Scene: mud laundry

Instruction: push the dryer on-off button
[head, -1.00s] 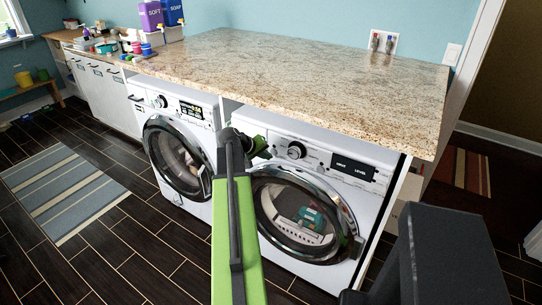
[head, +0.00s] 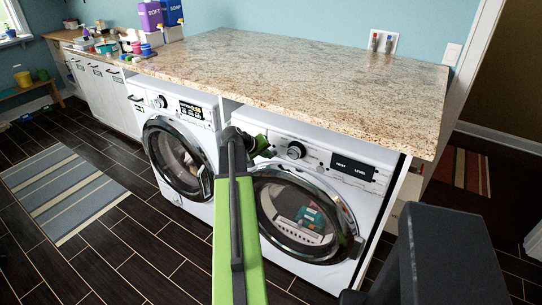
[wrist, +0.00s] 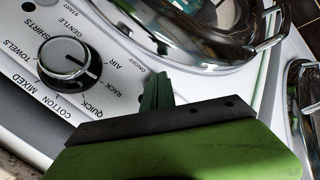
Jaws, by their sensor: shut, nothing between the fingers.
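The dryer (head: 330,165) is the white front loader at the right under the counter, with a round chrome-rimmed door. Its dial (head: 295,150) and dark display are on the top panel. In the wrist view the dial (wrist: 68,60) is ringed by programme names such as COTTON, QUICK, RACK and AIR. The ON/OFF label (wrist: 136,71) shows right beside my fingertips; the button itself is hidden behind them. My gripper (wrist: 157,85) is shut and empty, its tips at the panel between the dial and the door. I cannot tell whether they touch. In the head view my gripper (head: 264,147) is left of the dial.
A second white front loader (head: 180,150) stands to the left. A granite counter (head: 300,75) overhangs both machines, close above my gripper. The dryer's chrome door rim (wrist: 200,60) bulges out near the fingers. Dark floor with a striped rug (head: 65,190) lies clear at left.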

